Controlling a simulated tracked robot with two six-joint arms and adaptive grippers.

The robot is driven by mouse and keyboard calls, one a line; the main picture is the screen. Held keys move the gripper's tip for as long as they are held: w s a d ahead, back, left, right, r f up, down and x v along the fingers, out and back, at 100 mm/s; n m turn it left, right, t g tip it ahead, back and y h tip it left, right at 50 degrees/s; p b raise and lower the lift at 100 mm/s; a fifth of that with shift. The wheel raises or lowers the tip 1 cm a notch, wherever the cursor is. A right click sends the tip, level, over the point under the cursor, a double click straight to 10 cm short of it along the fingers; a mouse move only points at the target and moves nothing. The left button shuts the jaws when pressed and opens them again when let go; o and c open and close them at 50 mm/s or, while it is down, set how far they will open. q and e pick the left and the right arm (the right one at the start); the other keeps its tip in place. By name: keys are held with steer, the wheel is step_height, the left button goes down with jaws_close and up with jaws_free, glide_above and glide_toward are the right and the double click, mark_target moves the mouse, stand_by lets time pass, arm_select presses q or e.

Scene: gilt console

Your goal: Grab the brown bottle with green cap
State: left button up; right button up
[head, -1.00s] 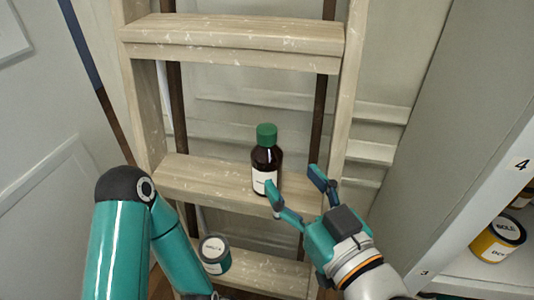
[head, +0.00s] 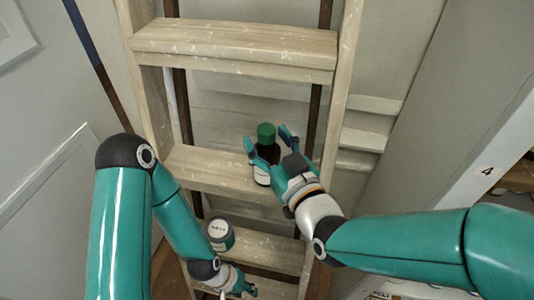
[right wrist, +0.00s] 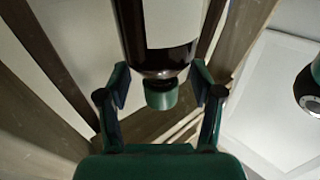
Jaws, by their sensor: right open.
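The brown bottle (head: 265,152) with its green cap (head: 266,133) stands upright on the ladder's middle step. In the head view my right gripper (head: 268,139) is open, with one finger on each side of the bottle, and its palm hides part of the label. The right wrist view shows the dark bottle (right wrist: 163,57) with its white label and green cap (right wrist: 161,95) between the spread fingers, with gaps on both sides. My left gripper (head: 243,290) is low at the bottom edge; whether its fingers are apart is unclear.
The wooden ladder's middle step (head: 215,172) bears the bottle, and an upper step (head: 235,40) is above it. A dark tin with a white lid (head: 219,232) sits on the lower step. A shelf unit (head: 470,190) stands at right.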

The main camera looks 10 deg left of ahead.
steer(key=shift+w+a, duration=0.25)
steer(key=shift+w, duration=0.05)
steer(key=shift+c, duration=0.3)
steer(key=shift+f, duration=0.1)
jaws_close()
